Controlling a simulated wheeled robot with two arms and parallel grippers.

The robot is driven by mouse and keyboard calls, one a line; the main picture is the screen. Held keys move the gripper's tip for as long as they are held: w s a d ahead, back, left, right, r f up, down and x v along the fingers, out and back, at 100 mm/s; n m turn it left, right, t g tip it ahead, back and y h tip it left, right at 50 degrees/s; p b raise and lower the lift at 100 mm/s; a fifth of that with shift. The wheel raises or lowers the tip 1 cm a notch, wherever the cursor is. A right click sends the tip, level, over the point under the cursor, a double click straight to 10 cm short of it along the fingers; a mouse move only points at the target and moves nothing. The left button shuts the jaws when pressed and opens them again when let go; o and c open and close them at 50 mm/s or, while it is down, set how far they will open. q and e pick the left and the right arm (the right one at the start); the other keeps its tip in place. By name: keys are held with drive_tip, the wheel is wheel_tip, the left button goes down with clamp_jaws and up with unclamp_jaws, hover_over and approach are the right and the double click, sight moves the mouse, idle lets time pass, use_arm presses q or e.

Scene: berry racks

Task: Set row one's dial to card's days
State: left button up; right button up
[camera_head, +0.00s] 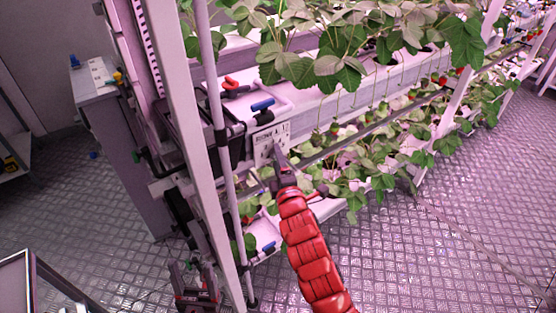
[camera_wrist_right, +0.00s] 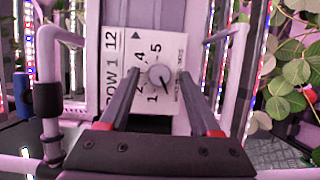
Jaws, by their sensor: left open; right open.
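A white dial plate (camera_head: 270,138) is fixed to the front of the rack; its small print is hard to read here. In the right wrist view the plate carries a sideways "ROW 1 12" label (camera_wrist_right: 112,68) and a round dial knob (camera_wrist_right: 160,77) with numbers from 1 to 5 around part of it. A dark mark on the knob slants to the lower right. My right gripper (camera_wrist_right: 158,85) is open, its fingers on either side of the knob, apart from it. It also shows at the plate in the head view (camera_head: 279,160). My left gripper (camera_head: 193,276) is open low at the left. I cannot identify the card.
Strawberry plants (camera_head: 350,50) hang over the rack shelves. A red valve handle (camera_head: 231,84) and a blue handle (camera_head: 262,105) sit just above the plate. A white upright post (camera_head: 190,110) stands left of it. The metal floor at right (camera_head: 470,220) is clear.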

clamp_jaws()
idle(0.3)
drive_tip(key=shift+w+d+r+m+g+y+p, duration=0.15)
drive_tip(key=shift+m+g+y+p, duration=0.3)
drive_tip(key=shift+m+g, duration=1.05)
drive_tip(key=shift+d+r+m+g+y+p, duration=0.1)
drive_tip(key=shift+m+g+y+p, duration=0.3)
drive_tip(key=shift+m, duration=2.1)
drive_tip(key=shift+w+d+r+m+g+y+p, duration=0.15)
drive_tip(key=shift+m+g+y+p, duration=0.25)
drive_tip(key=shift+m+g, duration=1.1)
drive_tip(key=shift+s+m+t, duration=0.1)
drive_tip(key=shift+m+t, duration=0.4)
drive_tip(key=shift+m, duration=0.1)
